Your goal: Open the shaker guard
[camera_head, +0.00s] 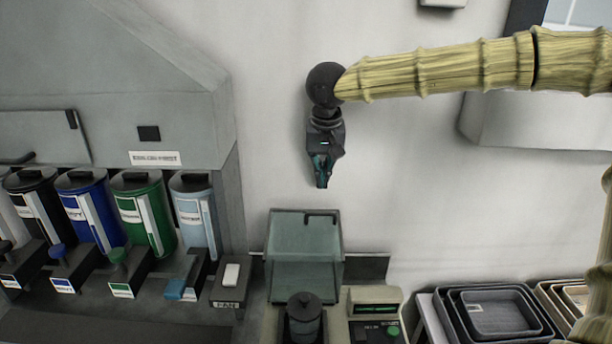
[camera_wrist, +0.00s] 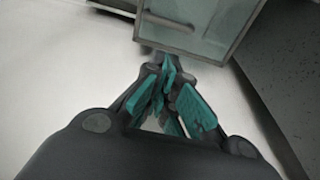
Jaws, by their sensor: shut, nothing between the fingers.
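The shaker guard (camera_head: 304,250) is a clear, greenish box-like cover with a dark handle (camera_head: 320,217) on its upper edge. It stands at the bottom centre in the head view, behind a dark lidded cup (camera_head: 304,318). My gripper (camera_head: 321,184) hangs above the guard, pointing down, shut and empty, with a visible gap between them. In the wrist view, the shut teal fingers (camera_wrist: 165,72) point toward the guard (camera_wrist: 190,25), whose panel and part of the handle show at the top. I cannot tell whether the guard is fully down.
A control box with a green button (camera_head: 393,330) stands right of the cup. Several coloured canisters (camera_head: 140,215) line a grey dispenser on the left, near a FAN switch (camera_head: 231,275). Stacked trays (camera_head: 495,312) are at the lower right. The wall space around my gripper is clear.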

